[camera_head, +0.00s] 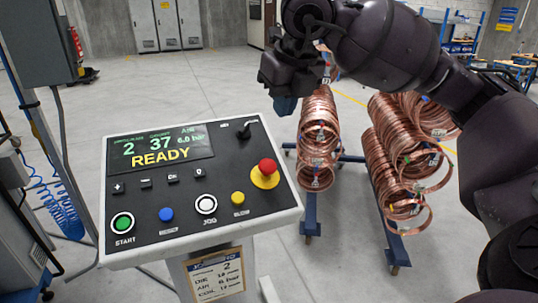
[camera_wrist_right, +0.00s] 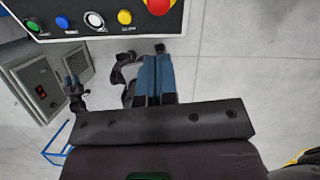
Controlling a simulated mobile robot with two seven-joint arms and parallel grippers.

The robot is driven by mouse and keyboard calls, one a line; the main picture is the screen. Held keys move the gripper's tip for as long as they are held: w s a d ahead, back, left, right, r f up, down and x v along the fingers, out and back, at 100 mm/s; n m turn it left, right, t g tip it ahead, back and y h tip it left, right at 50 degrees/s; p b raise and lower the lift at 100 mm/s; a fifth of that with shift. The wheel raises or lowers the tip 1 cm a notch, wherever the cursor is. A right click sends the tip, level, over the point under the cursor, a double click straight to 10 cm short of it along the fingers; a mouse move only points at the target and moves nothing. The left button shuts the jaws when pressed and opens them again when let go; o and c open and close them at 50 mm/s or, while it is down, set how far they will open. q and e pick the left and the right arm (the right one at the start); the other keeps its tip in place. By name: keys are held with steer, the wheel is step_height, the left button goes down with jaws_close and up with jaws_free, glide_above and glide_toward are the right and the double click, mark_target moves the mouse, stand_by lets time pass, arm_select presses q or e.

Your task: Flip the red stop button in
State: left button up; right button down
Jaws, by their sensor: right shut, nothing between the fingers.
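The red stop button (camera_head: 266,168) sits on a yellow base at the right side of the control panel (camera_head: 240,205) in the head view. In the right wrist view the red button (camera_wrist_right: 158,5) is at the top edge, partly cut off. My right gripper (camera_head: 285,106) hangs beyond the panel's far right corner, above and behind the button, apart from it. Its blue fingers show together in the right wrist view (camera_wrist_right: 158,70), shut and empty. My left gripper is not in view in the head picture.
The panel's screen (camera_head: 160,148) reads READY. A black lever (camera_head: 243,131) stands near the panel's far edge. Copper coils (camera_head: 318,135) hang on blue stands to the right. A grey cabinet (camera_head: 40,40) stands at left.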

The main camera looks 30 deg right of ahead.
mark_target(268, 163)
steer(key=shift+w, duration=0.15)
steer(key=shift+f, duration=0.1)
steer(key=p+x, duration=0.2)
steer(key=x, duration=1)
steer(key=shift+f, duration=0.2)
steer(key=shift+w+f, duration=0.3)
steer(key=shift+f, duration=0.35)
steer(key=shift+f, duration=0.1)
